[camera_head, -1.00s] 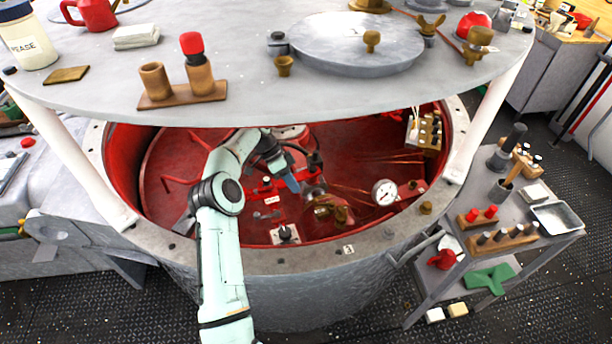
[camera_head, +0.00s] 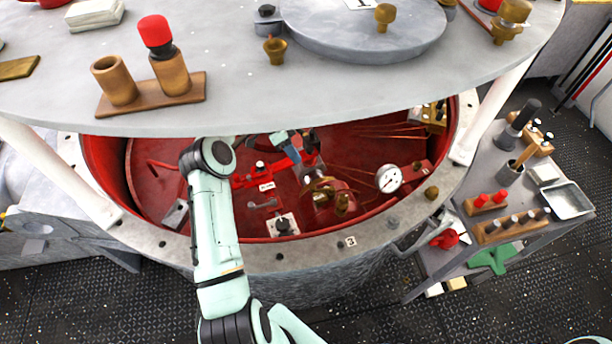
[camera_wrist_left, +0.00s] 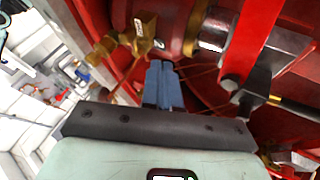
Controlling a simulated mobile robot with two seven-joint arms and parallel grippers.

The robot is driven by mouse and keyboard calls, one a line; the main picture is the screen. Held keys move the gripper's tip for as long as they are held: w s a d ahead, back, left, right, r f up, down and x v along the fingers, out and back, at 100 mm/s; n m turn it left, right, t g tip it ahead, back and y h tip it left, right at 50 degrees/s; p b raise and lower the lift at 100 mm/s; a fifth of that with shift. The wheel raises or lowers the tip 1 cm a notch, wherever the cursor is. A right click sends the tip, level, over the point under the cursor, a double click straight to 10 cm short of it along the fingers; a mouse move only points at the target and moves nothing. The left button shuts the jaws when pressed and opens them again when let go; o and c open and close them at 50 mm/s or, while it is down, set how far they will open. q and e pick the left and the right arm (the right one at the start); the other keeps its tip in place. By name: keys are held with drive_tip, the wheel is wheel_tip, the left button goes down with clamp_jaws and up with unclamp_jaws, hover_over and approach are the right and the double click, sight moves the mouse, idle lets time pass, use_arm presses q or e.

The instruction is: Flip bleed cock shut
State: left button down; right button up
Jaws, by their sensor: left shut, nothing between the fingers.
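My left gripper (camera_head: 287,138) reaches into the red-lined round opening. Its blue fingers show in the left wrist view (camera_wrist_left: 163,82), closed together with nothing between them. In that view a red lever (camera_wrist_left: 253,40) with a black end (camera_wrist_left: 254,92) stands right of the fingers, apart from them in the picture. A brass fitting (camera_wrist_left: 140,32) lies up and left of the fingertips. In the head view a red bar (camera_head: 292,153) shows just below the gripper. I cannot tell for certain which part is the bleed cock. My right gripper is out of view.
A grey round top (camera_head: 230,100) overhangs the opening on white posts. A gauge (camera_head: 389,179), a brass valve (camera_head: 320,190) and a black-knobbed plate (camera_head: 283,226) crowd the opening. A trolley (camera_head: 450,262) stands at the right.

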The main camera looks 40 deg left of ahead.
use_arm(q)
drive_tip(key=s+d+f, duration=0.1)
drive_tip(key=d+f, duration=0.3)
drive_tip(key=d, duration=0.2)
drive_tip(key=shift+s+f+b, duration=0.15)
drive_tip(key=shift+s+b, duration=0.2)
drive_tip(key=shift+b, duration=0.1)
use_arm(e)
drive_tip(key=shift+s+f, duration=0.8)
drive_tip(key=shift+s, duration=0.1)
use_arm(q)
drive_tip(key=shift+d, duration=0.15)
